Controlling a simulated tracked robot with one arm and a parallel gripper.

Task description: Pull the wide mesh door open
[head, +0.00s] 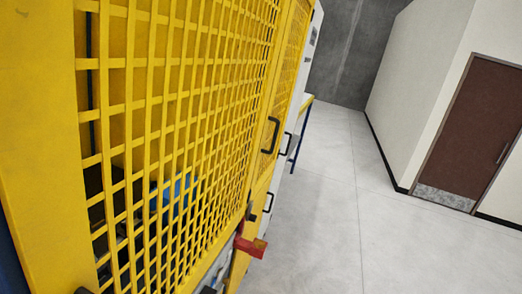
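The wide yellow mesh door (38,150) fills the left half of the head view, seen at a steep slant. Its grid runs away from me to a far edge near the picture's middle. It looks closed, in line with the yellow panel beyond it. A black bar handle (270,135) stands out near that far edge; I cannot tell which panel bears it. A red latch-like part (250,246) sticks out lower down. My gripper cannot be made out; small dark shapes at the bottom edge are too cut off to name.
Behind the mesh are dark and blue items. Farther along are a second black handle (286,144) and a table with blue legs (299,140). The grey floor (335,220) to the right is clear. A brown door (473,125) is in the white wall.

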